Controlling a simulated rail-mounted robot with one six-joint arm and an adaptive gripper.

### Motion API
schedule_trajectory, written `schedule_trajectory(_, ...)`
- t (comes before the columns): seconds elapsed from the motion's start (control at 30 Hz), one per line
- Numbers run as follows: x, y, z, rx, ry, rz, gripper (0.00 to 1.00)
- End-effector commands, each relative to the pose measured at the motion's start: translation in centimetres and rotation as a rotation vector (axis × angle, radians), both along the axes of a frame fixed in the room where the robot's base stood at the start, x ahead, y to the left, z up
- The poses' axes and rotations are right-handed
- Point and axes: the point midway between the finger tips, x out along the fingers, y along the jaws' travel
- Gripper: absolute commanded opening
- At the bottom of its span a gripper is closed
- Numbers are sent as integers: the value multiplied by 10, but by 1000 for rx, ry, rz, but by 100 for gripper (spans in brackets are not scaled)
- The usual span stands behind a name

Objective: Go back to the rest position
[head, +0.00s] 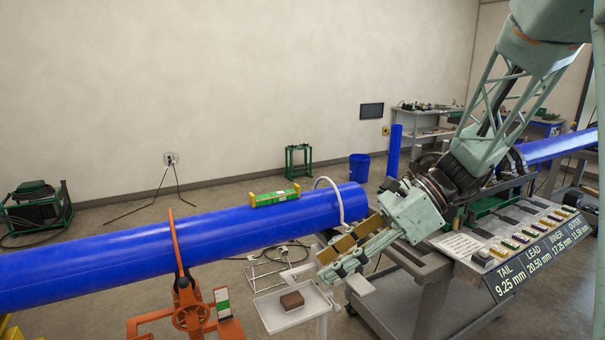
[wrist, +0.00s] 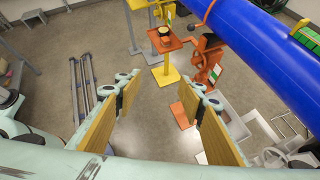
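My gripper (head: 335,262) is in the middle of the head view, to the right of a small white tray and near the end of the blue pipe. In the wrist view my gripper (wrist: 160,115) has its two tan-padded fingers wide apart, with only floor between them. It is open and holds nothing. My arm comes down from the upper right. No rest position is marked in view.
The long blue pipe (head: 110,258) runs close to the gripper, with a green level (head: 273,196) on top. An orange clamp stand (head: 190,310) holds it. A white tray (head: 272,318) bears a brown block (head: 292,301). A cart with a labelled display (head: 535,262) stands right.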

Motion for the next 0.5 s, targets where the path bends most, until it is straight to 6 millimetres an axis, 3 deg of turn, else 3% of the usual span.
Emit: schedule_trajectory(0.5, -74, -9, 28, -157, -228, 240, 36)
